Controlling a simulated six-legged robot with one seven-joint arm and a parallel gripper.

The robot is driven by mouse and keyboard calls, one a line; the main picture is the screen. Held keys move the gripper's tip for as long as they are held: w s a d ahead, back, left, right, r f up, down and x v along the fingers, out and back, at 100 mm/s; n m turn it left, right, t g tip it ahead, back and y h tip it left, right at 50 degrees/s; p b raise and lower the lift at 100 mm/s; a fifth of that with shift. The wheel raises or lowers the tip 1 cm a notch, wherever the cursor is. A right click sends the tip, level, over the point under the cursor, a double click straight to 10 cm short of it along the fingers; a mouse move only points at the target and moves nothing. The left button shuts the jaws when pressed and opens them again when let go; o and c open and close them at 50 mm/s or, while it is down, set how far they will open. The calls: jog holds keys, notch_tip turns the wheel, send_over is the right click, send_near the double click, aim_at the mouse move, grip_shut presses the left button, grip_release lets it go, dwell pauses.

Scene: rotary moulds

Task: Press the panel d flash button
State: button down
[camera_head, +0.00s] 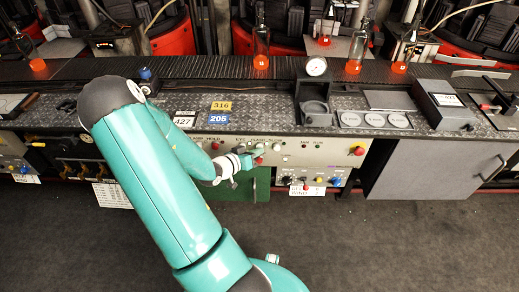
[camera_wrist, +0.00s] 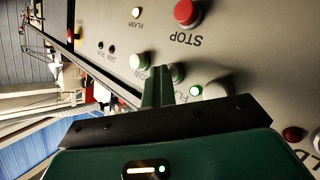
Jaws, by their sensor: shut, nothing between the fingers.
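The control panel (camera_head: 330,150) is a beige strip on the front of the bench, and it fills much of the wrist view (camera_wrist: 240,50). In the wrist view the word FLASH appears upside down beside a small, lit white round button or lamp (camera_wrist: 137,12) near the top edge. My gripper (camera_head: 260,154) is in front of the panel in the head view. In the wrist view my gripper (camera_wrist: 159,75) shows dark green fingers shut together, with nothing held. The fingertips are beside a white knob-like button (camera_wrist: 141,61); contact cannot be told. The panel letter is not readable.
A red STOP button (camera_wrist: 187,12) lies right of the FLASH label. A lit green lamp (camera_wrist: 195,90) and a pale round button (camera_wrist: 216,91) lie right of my fingers. A red button (camera_head: 358,151) sits at the panel's right end. The floor (camera_head: 400,245) in front is clear.

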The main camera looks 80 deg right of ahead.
jog(key=s+a, duration=0.1)
jog(key=a, duration=0.5)
jog(key=shift+s, duration=0.15)
